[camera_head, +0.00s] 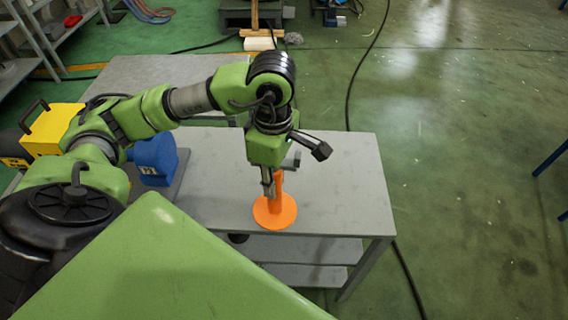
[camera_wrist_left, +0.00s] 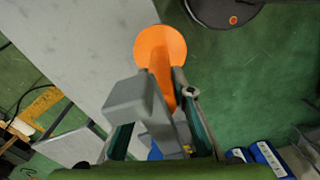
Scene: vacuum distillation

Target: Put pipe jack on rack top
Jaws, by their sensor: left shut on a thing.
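The pipe jack is orange, with a round flat disc (camera_head: 275,212) and a stem, and it also shows in the left wrist view (camera_wrist_left: 160,47). My left gripper (camera_head: 271,186) points down and is shut on the stem. The disc is at the front edge of the grey rack top (camera_head: 335,195). In the left wrist view the disc overlaps both the grey surface (camera_wrist_left: 85,40) and the green floor. I cannot tell whether the disc touches the top. My right gripper is not in view.
A blue item (camera_head: 153,158) and a yellow case (camera_head: 55,130) stand to the left. Grey shelves (camera_head: 300,250) lie under the top. The right part of the top is clear. A black cable (camera_head: 350,90) runs across the floor behind.

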